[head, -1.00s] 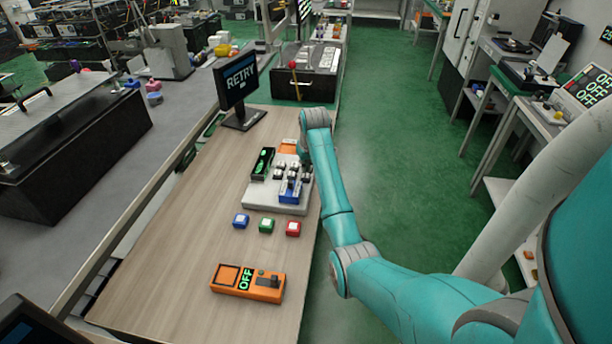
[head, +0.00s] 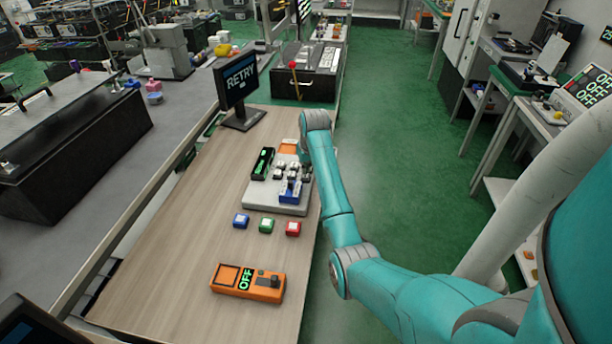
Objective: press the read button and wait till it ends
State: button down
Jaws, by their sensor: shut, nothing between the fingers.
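A pale fixture board (head: 262,196) on the wooden table carries a dark display with green marks (head: 262,163), several small dark-and-white keys (head: 281,170) and a blue unit (head: 290,191). Three loose buttons stand in front of it: blue (head: 241,221), green (head: 266,225) and red (head: 293,228). Their labels are too small to read, so I cannot tell which one is the read button. A monitor (head: 238,82) behind shows RETRY. My gripper (head: 307,173) is shut and empty at the board's right side, small and partly hidden by my arm. I cannot tell if it touches anything.
An orange box reading OFF (head: 247,283) lies at the table's front. A black case with a red-knobbed lever (head: 293,66) stands beyond the table. Bare wood (head: 185,240) lies to the left of the buttons. Green floor (head: 400,150) is open to the right.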

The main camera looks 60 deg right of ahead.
aim_at(306, 176)
jog(key=shift+f, duration=0.8)
jog(key=shift+r, duration=0.1)
notch_tip(306, 176, up, 8)
dwell(1.1)
dwell(0.5)
